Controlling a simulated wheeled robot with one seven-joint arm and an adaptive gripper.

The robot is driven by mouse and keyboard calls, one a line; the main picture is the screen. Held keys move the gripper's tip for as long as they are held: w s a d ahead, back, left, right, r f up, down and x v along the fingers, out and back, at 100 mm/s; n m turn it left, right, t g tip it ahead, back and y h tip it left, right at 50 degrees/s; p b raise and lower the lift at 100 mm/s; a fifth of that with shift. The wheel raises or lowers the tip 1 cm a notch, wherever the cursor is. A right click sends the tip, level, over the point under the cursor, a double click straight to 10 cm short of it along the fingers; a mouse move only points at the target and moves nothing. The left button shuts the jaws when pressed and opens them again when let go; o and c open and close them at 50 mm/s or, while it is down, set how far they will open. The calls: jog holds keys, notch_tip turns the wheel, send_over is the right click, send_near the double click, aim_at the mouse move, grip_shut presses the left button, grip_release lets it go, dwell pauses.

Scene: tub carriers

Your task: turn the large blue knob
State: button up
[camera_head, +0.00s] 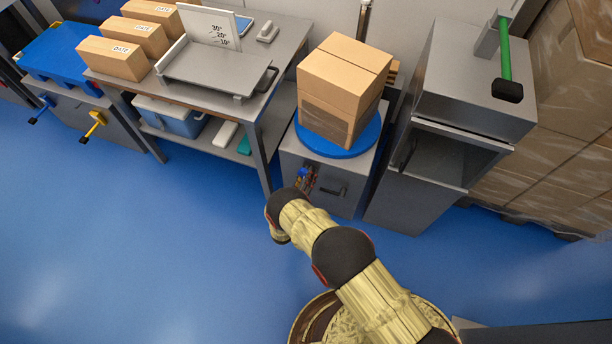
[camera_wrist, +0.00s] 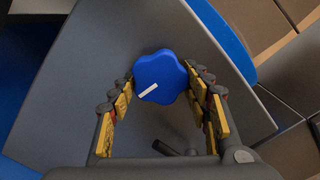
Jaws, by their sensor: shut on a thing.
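The large blue knob (camera_wrist: 158,70) has a lobed rim and a white mark that slants up to the right in the wrist view. It sits on the front of a grey cabinet (camera_head: 345,200). My gripper (camera_wrist: 163,82) has one finger on each side of the knob, closed on it. In the head view my gripper (camera_head: 304,179) is small at the cabinet front, and the knob is mostly hidden by the fingers and arm.
A dark handle (camera_head: 332,190) sticks out close beside the knob. A cardboard box (camera_head: 343,85) stands on a blue turntable (camera_head: 349,149) on top of the cabinet. A grey machine with a green lever (camera_head: 505,60) stands to the right. Open blue floor (camera_head: 140,240) lies left.

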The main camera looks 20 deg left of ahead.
jog(key=shift+n, duration=0.3)
dwell(0.4)
jog(key=o, duration=1.2)
jog(key=shift+c, duration=0.2)
jog(key=s, duration=1.2)
jog(key=shift+a, duration=0.45)
